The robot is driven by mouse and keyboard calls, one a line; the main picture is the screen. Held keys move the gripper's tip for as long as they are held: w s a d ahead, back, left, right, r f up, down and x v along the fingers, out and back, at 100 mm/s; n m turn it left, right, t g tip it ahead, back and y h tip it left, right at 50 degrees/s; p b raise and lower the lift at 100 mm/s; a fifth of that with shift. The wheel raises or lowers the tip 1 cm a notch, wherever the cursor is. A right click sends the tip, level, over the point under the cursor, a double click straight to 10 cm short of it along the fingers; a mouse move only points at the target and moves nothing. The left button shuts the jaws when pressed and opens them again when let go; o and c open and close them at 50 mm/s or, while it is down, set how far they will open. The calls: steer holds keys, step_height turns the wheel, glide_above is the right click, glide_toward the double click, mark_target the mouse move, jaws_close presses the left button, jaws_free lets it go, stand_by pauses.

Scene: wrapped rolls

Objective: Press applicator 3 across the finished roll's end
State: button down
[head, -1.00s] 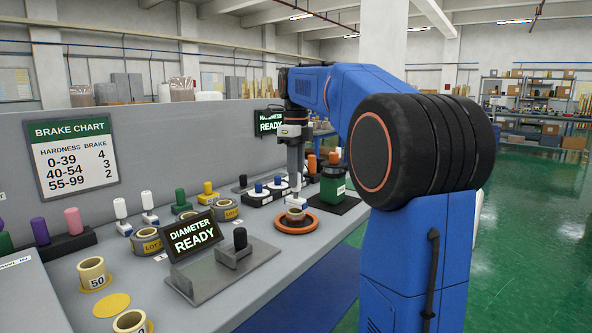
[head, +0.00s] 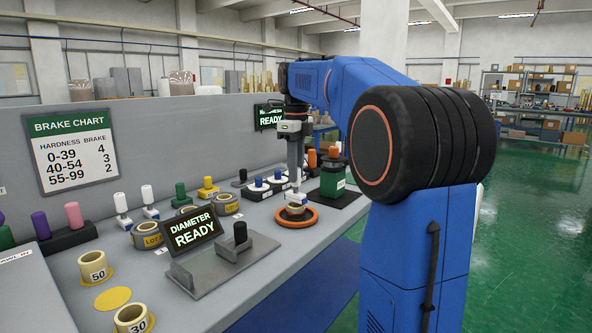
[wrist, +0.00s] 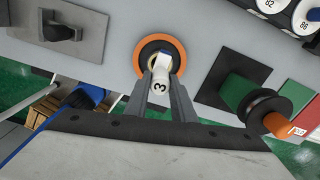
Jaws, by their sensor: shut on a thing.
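My gripper (wrist: 160,88) is shut on applicator 3 (wrist: 160,87), a white handle marked "3" with a pale block at its far end. In the head view my gripper (head: 297,185) points straight down, with the white and blue applicator (head: 297,198) between its fingers. The applicator's low end is at the small tan roll (head: 296,210), which sits in the middle of an orange-rimmed round stand (head: 283,220). The stand's ring also shows in the wrist view (wrist: 143,52). I cannot tell whether the applicator touches the roll.
A green and black device with an orange knob (head: 333,178) stands close right of the stand. A "DIAMETER READY" display (head: 190,230) and grey fixture (head: 225,262) are to the left. Several applicators and rolls line the bench's back and left. Bare bench lies in front of the stand.

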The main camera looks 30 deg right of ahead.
steer(key=shift+f, duration=0.6)
stand_by(1.1)
steer(key=shift+r, duration=4.05)
